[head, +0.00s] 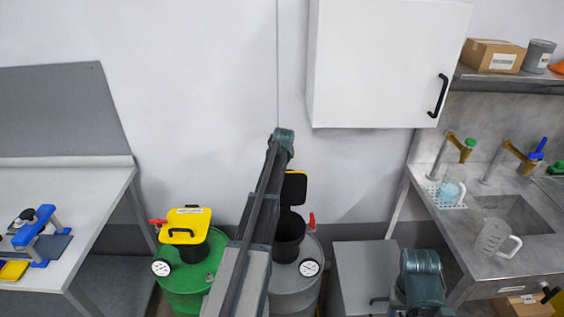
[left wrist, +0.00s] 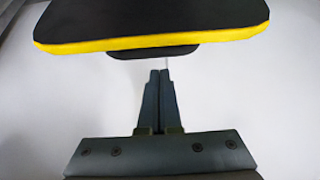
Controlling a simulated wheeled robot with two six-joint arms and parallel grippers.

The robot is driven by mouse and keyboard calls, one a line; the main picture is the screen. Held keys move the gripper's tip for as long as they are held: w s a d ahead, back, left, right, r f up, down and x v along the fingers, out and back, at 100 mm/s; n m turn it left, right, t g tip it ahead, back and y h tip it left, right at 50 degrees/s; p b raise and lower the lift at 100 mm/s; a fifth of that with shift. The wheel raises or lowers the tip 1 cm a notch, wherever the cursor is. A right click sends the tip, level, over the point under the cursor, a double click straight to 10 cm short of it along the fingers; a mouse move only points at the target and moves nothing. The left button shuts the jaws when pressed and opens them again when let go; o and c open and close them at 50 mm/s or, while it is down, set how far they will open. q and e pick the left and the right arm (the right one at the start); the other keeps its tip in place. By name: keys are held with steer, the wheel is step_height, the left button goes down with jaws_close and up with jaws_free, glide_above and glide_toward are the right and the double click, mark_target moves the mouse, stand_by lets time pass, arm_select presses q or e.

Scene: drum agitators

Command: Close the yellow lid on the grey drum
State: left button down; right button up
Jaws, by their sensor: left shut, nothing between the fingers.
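The grey drum (head: 292,284) stands in the middle of the head view, with a black neck (head: 289,236) on top. Its lid (head: 293,188) stands open and upright behind the neck, dark inner face towards me, yellow at the edge. My left arm partly covers the drum and lid. In the left wrist view the lid (left wrist: 150,20) fills the top, black with a yellow rim, its dark handle (left wrist: 152,52) showing just below. My left gripper (left wrist: 160,74) is shut and empty, its tips just below the handle in that picture; contact cannot be told.
A green drum (head: 190,275) with a closed yellow lid (head: 186,225) stands left of the grey one. A red lever (head: 312,221) and a gauge (head: 309,268) sit on the grey drum. A white cabinet (head: 380,65) hangs above right; a sink bench (head: 500,230) is at right.

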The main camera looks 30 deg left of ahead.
arm_select(q)
steer(key=shift+s+d, duration=0.45)
steer(key=shift+s, duration=0.3)
steer(key=shift+w+f, duration=0.1)
